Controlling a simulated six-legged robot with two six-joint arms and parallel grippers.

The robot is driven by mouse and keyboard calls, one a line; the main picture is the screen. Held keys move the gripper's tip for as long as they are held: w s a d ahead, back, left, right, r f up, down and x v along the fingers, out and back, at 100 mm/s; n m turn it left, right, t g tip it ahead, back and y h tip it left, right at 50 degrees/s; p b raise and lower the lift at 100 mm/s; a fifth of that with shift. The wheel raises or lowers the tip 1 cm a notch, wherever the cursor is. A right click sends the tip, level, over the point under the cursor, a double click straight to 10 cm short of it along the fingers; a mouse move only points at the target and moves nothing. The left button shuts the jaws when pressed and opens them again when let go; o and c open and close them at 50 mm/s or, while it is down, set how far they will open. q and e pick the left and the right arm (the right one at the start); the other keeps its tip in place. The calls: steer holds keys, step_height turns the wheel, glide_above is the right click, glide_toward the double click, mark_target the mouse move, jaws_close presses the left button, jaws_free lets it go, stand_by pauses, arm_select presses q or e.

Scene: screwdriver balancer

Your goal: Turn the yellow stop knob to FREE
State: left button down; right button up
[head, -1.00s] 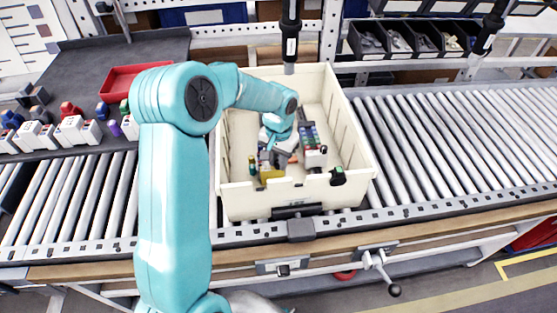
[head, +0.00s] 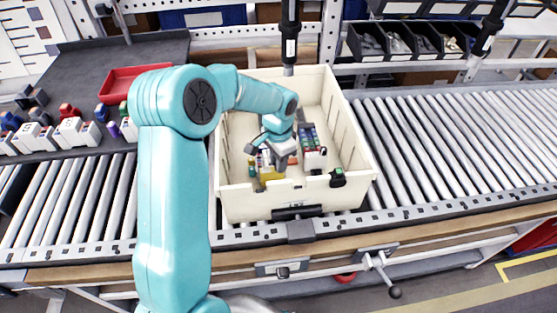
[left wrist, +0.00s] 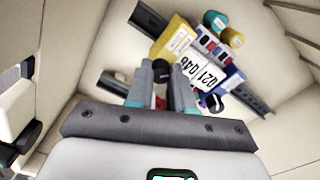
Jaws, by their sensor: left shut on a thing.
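My left gripper (head: 277,162) reaches down into the cream tote, among small parts near its front wall. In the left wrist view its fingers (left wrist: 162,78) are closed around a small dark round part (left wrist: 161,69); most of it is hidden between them. A yellow block (left wrist: 174,40) with a pale label lies just beyond the fingertips; it also shows in the head view (head: 270,173). I cannot make out a yellow stop knob or a FREE mark in either view. My right gripper is not in view.
The cream tote (head: 362,135) stands on the roller conveyor (head: 450,130), its walls close around my left gripper. A red tray (head: 132,82) lies on the dark bench at left. A crank handle (head: 380,272) juts from the front rail. Rollers at right are clear.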

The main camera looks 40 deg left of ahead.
arm_select(q)
steer(key=c, duration=1)
jaws_free()
step_height(320, 180, up, 16)
steer(key=shift+r, duration=0.2)
